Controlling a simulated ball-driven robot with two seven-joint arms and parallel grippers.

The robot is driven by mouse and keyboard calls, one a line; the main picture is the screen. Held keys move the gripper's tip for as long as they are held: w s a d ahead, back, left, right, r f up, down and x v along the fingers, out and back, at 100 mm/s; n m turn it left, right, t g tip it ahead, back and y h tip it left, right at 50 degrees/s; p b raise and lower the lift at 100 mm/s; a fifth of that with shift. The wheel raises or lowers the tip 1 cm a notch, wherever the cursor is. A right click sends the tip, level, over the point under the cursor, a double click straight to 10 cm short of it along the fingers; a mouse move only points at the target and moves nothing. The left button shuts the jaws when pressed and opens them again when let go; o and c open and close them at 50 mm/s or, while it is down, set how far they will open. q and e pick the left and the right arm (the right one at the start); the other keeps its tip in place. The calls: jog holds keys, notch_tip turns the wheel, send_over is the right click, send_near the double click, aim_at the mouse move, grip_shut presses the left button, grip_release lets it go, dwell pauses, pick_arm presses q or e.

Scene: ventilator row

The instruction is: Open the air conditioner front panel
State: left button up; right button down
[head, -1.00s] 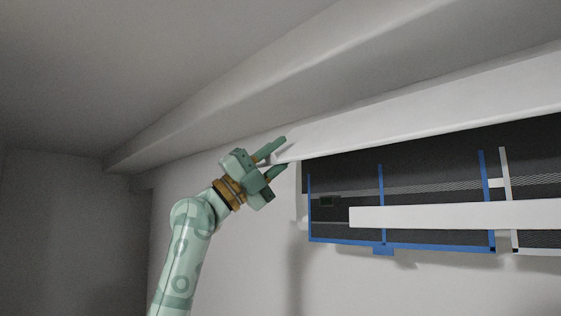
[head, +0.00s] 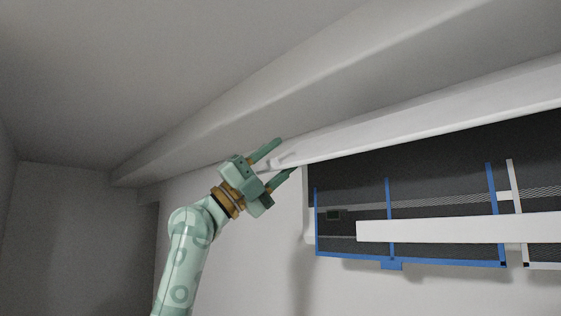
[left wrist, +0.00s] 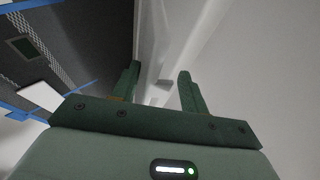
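The air conditioner's white front panel (head: 430,112) is swung up in the head view, its long lower edge well above the exposed inside of the air conditioner (head: 440,185). My left gripper (head: 287,155) is at the panel's left end. Its two fingers are spread, with a gap between them. The panel's end reaches in between or just behind the fingers; contact cannot be told. The panel's edge also shows between the fingers in the left wrist view (left wrist: 152,60). My right gripper is in neither view.
Inside the opening are dark mesh filters with blue frames (head: 390,220) and a white crossbar (head: 450,230). A grey ceiling beam (head: 330,90) runs close above the panel and my left gripper. The wall left of the unit is bare.

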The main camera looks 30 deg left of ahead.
pick_arm(q)
jog(key=b+v, duration=0.8)
jog(key=v, duration=0.7)
jog(key=shift+s+a, duration=0.2)
jog(key=shift+a, duration=0.1)
jog(key=shift+f, duration=0.15)
